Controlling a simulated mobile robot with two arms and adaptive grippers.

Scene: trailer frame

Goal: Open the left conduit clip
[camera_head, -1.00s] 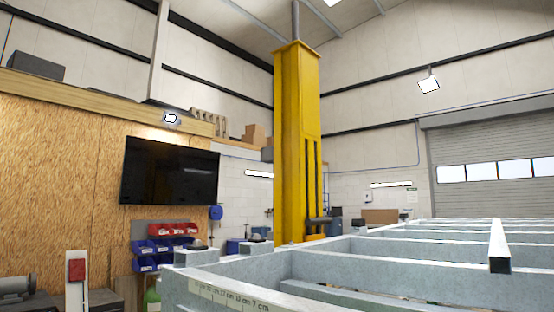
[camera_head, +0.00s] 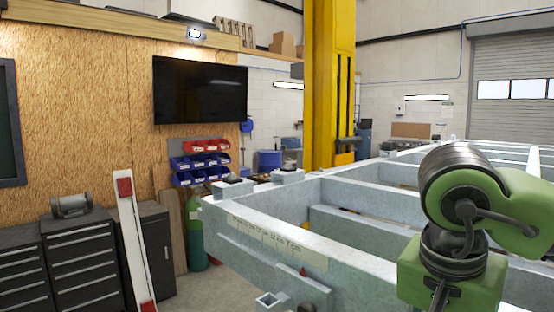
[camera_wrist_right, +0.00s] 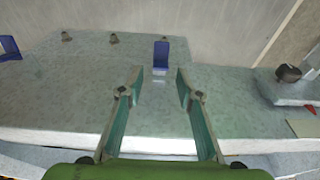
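My right gripper (camera_wrist_right: 159,74) is open in the right wrist view, its two green-grey fingers spread and empty. A small blue upright piece (camera_wrist_right: 161,53), which looks like a conduit clip, stands on the grey metal frame surface just beyond and between the fingertips, apart from them. A second blue piece (camera_wrist_right: 8,47) shows at the left edge of that view. I cannot tell whether either clip is open or shut, nor which is the left one. In the head view my green right arm is at the right, with its gripper out of view. My left gripper is not visible.
The galvanised trailer frame (camera_head: 265,242) fills the lower right of the head view. Several small studs (camera_wrist_right: 113,38) stand on the surface in the wrist view, and a dark knob (camera_wrist_right: 288,73) is at its right. A red-and-white post (camera_head: 131,240) and drawer cabinets (camera_head: 88,262) stand left.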

